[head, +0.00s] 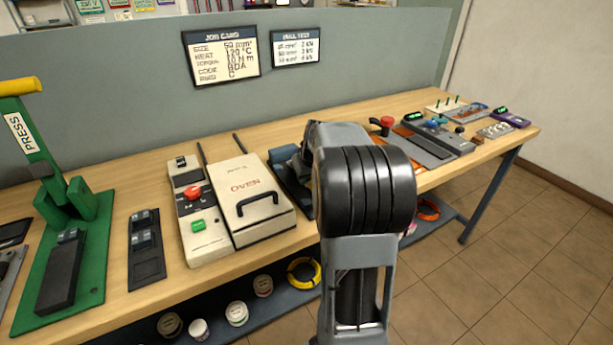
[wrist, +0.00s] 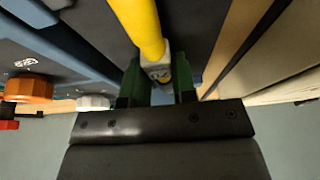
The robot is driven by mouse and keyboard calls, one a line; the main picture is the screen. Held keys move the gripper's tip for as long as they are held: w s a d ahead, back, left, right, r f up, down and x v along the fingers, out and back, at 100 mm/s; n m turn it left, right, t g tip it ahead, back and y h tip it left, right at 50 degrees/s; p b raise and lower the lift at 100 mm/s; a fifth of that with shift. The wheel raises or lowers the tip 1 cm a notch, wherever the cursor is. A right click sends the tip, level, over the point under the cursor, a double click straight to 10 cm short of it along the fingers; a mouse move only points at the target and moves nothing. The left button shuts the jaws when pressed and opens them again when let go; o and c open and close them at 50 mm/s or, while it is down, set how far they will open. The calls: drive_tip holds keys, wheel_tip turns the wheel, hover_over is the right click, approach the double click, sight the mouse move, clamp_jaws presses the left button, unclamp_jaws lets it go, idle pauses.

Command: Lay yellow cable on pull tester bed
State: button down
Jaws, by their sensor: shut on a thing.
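In the wrist view, my gripper (wrist: 158,84) is shut on the yellow cable (wrist: 138,22), with its green-sided jaws on either side of the grey metal end (wrist: 157,68). The cable runs from there to the top edge of the picture, over a dark surface. A blue-grey machine, seemingly the pull tester (wrist: 40,45), lies beneath and to the left. In the head view it shows as a dark blue machine (head: 284,176) just right of the oven. My arm hides most of it, the gripper and the held cable. I cannot tell whether the cable touches the bed.
The cream oven (head: 262,200) stands close beside the blue machine. An orange knob (wrist: 27,88) shows in the wrist view. A green press (head: 70,235) stands at the left of the bench. A yellow coil (head: 303,272) and several jars lie on the lower shelf.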

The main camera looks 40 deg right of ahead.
drive_tip(key=shift+f, duration=0.2)
drive_tip(key=c, duration=0.8)
unclamp_jaws()
drive_tip(key=shift+c, duration=0.2)
drive_tip(key=d+p+v, duration=0.1)
drive_tip(key=v, duration=1.3)
drive_tip(key=s+a+n+p, duration=0.1)
drive_tip(key=s+a+p, duration=0.4)
drive_tip(key=a, duration=0.7)
drive_tip(key=s+a+p, duration=0.5)
drive_tip(key=s+a, duration=0.2)
drive_tip(key=a, duration=0.4)
drive_tip(key=shift+s+a+f+n+g+y, duration=0.2)
drive_tip(key=shift+a+f+n+g+y, duration=0.1)
drive_tip(key=shift+a+f+n+g, duration=0.1)
